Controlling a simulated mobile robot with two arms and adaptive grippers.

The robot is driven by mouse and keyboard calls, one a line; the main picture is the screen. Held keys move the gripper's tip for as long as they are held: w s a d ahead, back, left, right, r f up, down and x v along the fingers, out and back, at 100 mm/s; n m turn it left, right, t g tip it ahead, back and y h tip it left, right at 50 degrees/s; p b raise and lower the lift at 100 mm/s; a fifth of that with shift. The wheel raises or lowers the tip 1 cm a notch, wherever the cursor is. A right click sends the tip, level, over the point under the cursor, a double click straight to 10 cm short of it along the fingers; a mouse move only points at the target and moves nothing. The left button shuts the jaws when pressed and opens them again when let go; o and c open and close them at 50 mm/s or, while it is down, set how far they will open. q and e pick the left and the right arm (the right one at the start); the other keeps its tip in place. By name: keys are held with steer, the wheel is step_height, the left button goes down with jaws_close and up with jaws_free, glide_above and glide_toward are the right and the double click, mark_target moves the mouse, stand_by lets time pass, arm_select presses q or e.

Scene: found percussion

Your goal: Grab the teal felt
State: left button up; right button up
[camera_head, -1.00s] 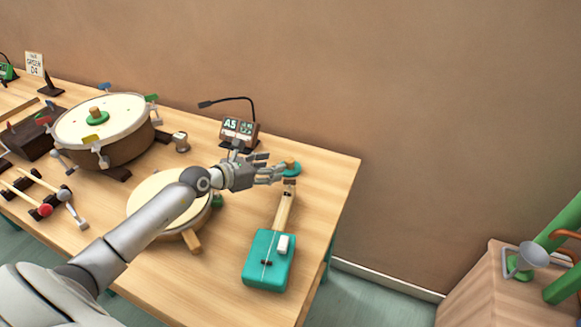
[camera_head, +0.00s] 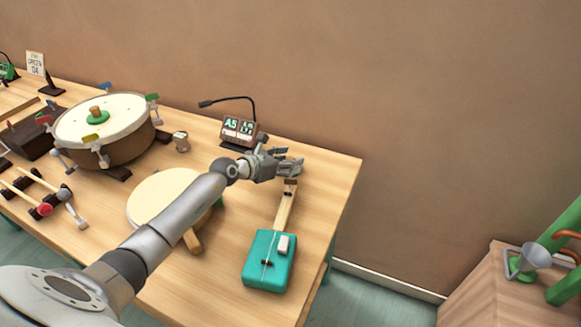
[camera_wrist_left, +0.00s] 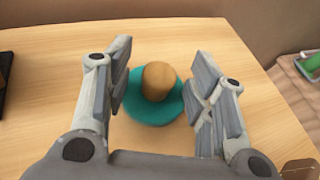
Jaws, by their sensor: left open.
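The teal felt (camera_wrist_left: 150,108) is a round teal disc with a tan wooden knob (camera_wrist_left: 159,80) on top. In the left wrist view it sits on the wooden table between the two fingers of my left gripper (camera_wrist_left: 160,92). The fingers are open, one on each side, and a gap shows between them and the knob. In the head view my left gripper (camera_head: 288,166) covers the felt, near the table's far right corner. My right gripper is not in view.
A tuner with a gooseneck lamp (camera_head: 239,129) stands just behind my left gripper. A teal box instrument with a wooden neck (camera_head: 268,262) lies in front. A small drum (camera_head: 155,192) is under my arm, and a large drum (camera_head: 125,147) stands left.

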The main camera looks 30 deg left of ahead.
arm_select(q)
steer(key=c, duration=1.1)
steer(key=shift+o, duration=0.2)
steer(key=shift+r, duration=0.1)
